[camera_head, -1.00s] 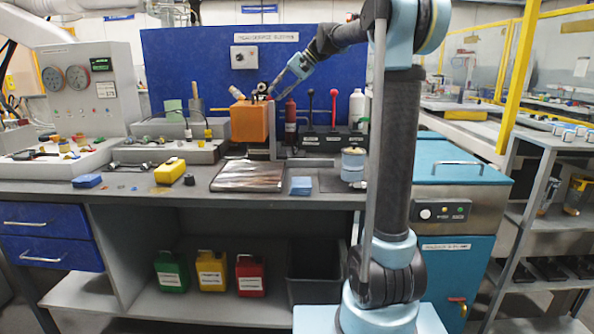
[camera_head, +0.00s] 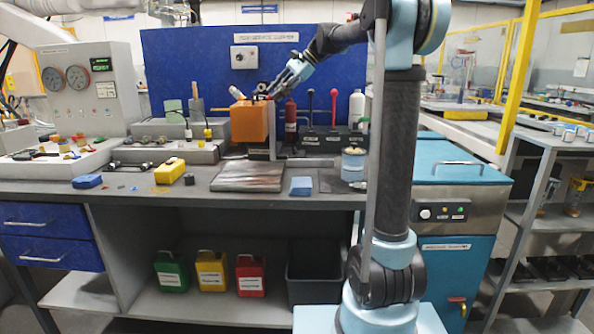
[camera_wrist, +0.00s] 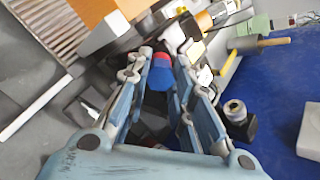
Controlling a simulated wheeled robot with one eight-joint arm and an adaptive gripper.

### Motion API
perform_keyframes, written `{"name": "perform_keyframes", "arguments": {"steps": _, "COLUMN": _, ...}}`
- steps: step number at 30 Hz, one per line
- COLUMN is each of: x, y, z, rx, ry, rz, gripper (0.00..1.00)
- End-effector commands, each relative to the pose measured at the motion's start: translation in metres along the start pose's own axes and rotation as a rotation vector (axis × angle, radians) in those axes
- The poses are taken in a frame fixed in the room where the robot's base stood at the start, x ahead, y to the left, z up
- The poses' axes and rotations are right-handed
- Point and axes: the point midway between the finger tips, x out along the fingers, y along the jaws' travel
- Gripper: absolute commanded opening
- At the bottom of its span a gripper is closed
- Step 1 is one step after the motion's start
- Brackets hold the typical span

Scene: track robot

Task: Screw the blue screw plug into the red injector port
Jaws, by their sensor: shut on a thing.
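In the wrist view my gripper (camera_wrist: 160,66) is shut on the blue screw plug (camera_wrist: 160,77), which sits between the two fingers. A red round part, which looks like the red injector port (camera_wrist: 162,57), shows directly beyond the plug's far end. The two look in line and touching or nearly so; how deep the plug sits cannot be told. In the head view my gripper (camera_head: 268,94) is at the top right of the orange block (camera_head: 249,122). The plug and port are too small to make out there.
A blue back panel (camera_head: 210,60) stands close behind. A dark rack with upright levers (camera_head: 333,108) and a white bottle (camera_head: 356,108) stand to the right. A black knob fitting (camera_wrist: 236,112) is near my fingers. A brown-grey plate (camera_head: 247,177) lies in front.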

Motion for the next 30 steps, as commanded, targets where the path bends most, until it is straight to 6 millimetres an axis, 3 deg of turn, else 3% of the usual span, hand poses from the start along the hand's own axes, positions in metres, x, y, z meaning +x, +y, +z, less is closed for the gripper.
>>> {"name": "perform_keyframes", "arguments": {"steps": 5, "x": 0.0003, "y": 0.0001, "z": 0.0003, "rx": 0.057, "ry": -0.001, "rz": 0.000, "gripper": 0.00}}
{"name": "perform_keyframes", "arguments": {"steps": 30, "x": 0.0011, "y": 0.0008, "z": 0.0005, "rx": 0.918, "ry": 0.001, "rz": 0.001, "gripper": 0.00}}
